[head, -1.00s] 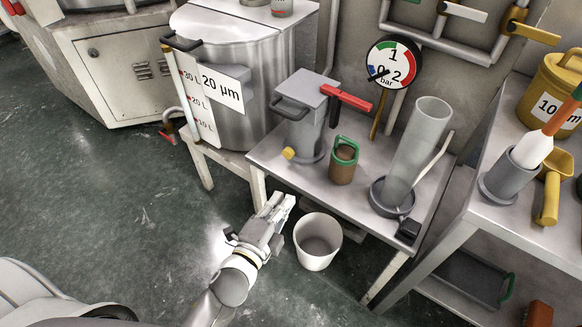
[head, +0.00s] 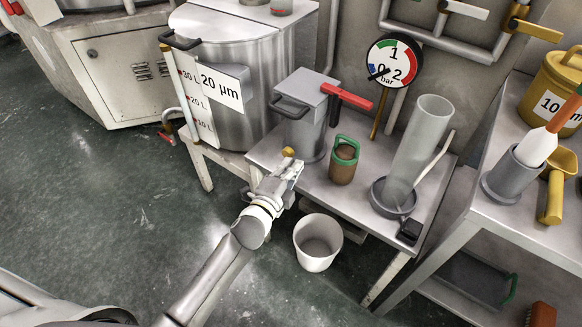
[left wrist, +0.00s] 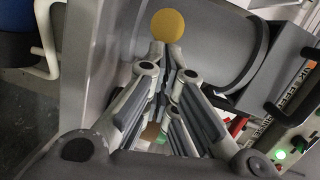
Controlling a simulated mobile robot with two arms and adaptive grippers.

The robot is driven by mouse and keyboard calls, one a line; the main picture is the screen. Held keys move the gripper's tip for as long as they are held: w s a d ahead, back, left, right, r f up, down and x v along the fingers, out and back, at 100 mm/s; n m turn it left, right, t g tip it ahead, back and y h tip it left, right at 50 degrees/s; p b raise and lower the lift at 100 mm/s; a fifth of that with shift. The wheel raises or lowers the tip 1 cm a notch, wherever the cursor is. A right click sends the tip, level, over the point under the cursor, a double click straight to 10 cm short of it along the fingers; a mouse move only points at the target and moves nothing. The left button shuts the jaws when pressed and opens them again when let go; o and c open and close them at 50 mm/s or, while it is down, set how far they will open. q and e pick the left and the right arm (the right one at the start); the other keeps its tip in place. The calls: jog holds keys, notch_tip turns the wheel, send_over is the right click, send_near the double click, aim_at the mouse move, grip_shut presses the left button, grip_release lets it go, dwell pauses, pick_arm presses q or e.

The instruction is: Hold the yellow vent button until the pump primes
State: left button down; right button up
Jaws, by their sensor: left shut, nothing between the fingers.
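The yellow vent button (head: 288,152) is a small round knob low on the front of the grey pump (head: 303,118), which stands on a metal bench (head: 317,187). My left gripper (head: 292,166) is shut and empty, its fingertips right by the button. In the left wrist view the button (left wrist: 167,25) shows just beyond the closed fingertips (left wrist: 170,50). I cannot tell whether they touch it. A pressure gauge (head: 391,59) stands behind the bench. My right gripper is not in view.
A green-handled brown container (head: 344,162) and a tall clear cylinder (head: 420,150) stand on the bench. A white bucket (head: 317,243) is on the floor below. A steel tank (head: 235,50) stands behind to the left.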

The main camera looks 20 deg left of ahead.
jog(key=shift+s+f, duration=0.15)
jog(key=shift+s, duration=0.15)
